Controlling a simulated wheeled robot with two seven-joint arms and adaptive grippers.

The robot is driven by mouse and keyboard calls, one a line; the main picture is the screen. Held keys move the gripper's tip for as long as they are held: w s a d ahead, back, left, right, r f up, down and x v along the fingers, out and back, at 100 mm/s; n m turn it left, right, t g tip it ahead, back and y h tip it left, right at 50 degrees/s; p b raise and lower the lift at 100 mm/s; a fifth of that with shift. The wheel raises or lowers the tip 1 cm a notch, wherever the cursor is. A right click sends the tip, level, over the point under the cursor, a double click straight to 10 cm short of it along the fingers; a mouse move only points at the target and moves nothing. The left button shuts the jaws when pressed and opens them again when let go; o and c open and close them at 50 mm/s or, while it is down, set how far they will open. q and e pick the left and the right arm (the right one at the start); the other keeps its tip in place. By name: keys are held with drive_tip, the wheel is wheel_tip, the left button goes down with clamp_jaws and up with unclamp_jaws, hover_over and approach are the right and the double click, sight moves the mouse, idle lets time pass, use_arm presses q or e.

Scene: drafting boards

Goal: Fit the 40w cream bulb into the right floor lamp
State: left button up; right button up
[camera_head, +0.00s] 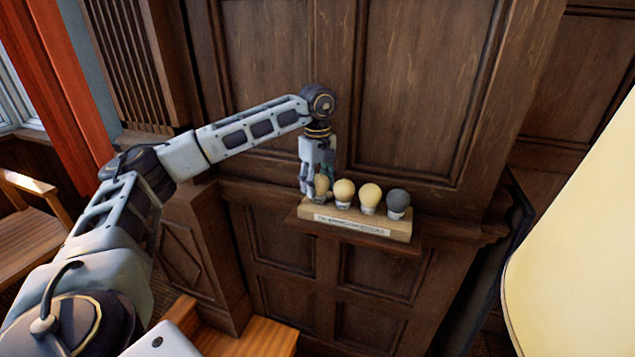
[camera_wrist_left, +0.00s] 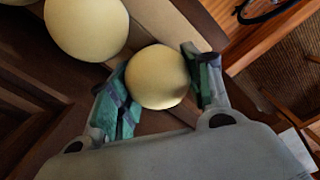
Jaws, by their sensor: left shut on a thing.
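A row of bulbs stands on a wooden holder (camera_head: 355,226) with a pale label on its front, on a wall ledge. My left gripper (camera_head: 318,188) reaches down at the left end of the row and is shut on the leftmost cream bulb (camera_head: 322,186). In the left wrist view this bulb (camera_wrist_left: 158,77) sits between the two green-padded fingers (camera_wrist_left: 160,82). Two more cream bulbs (camera_head: 344,192) (camera_head: 370,197) and a dark grey bulb (camera_head: 397,203) stand to its right. I cannot read the label or any wattage. My right gripper is not in view.
A large cream lampshade (camera_head: 580,220) fills the right edge of the head view. Dark wood panelling (camera_head: 420,75) stands behind the holder. A wooden bench or chair (camera_head: 30,230) is at the left, and a wooden surface (camera_head: 245,335) lies below.

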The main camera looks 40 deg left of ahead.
use_arm(q)
drive_tip(key=shift+f, duration=0.15)
drive_tip(key=o, duration=0.8)
drive_tip(key=shift+o, duration=0.2)
wheel_tip(320, 180, up, 8)
drive_tip(key=shift+w+r+b, duration=0.1)
drive_tip(key=shift+r+b, duration=0.1)
drive_tip(key=shift+b, duration=0.75)
drive_tip(key=shift+r+p, duration=1.05)
drive_tip(key=shift+r, duration=1.6)
drive_tip(key=shift+o, duration=0.5)
drive_tip(key=shift+d+r, duration=0.1)
